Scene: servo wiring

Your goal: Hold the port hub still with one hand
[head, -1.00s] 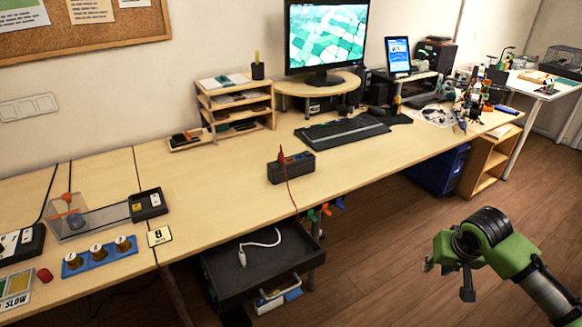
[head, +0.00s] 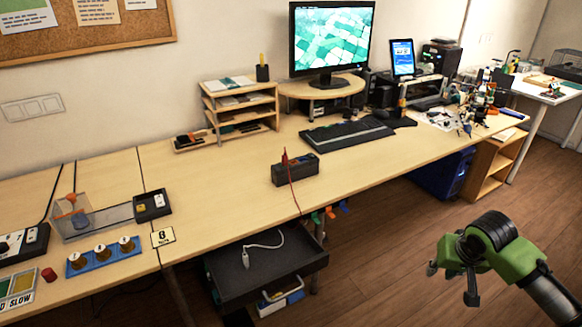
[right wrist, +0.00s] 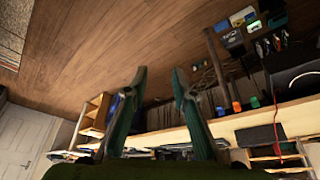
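The port hub (head: 295,170) is a dark box standing on the wooden desk, near its front edge. A red plug (head: 285,156) stands up at its left end, and a thin red cable runs from it over the front edge. My right gripper (head: 452,283) is over the floor in front of the desk, to the right of the hub and well apart from it. In the right wrist view its two fingers (right wrist: 159,75) are spread with nothing between them. I cannot make out the hub itself in that view. My left gripper is not in view.
An open dark drawer (head: 230,283) with a white cable juts out below the hub. A keyboard (head: 346,133) lies behind it to the right. A blue rail with knobs (head: 104,256) is at the left. The desk around the hub is clear.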

